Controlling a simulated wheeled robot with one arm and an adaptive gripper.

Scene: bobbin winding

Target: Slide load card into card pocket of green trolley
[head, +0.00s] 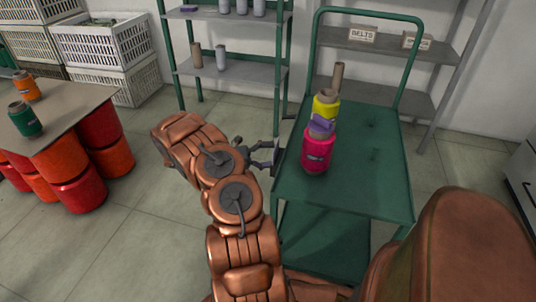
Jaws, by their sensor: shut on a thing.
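The green trolley (383,189) stands right of the middle, with a flat top shelf, a lower shelf and a tall tube handle at its back. My gripper (274,156) is at the left edge of its top shelf, reaching in from the left. It is shut on a thin piece, the load card, which shows only as a small sliver near the fingertips. I cannot tell whether the card touches the trolley. The card pocket cannot be made out; the gripper and shelf edge may hide it.
A pink bobbin (318,150), a yellow bobbin (325,105), a purple item (321,124) and a brown cone (338,76) stand on the trolley. A table (70,120) with two bobbins and red drums are at left. Shelves (230,68) and crates (105,50) line the back.

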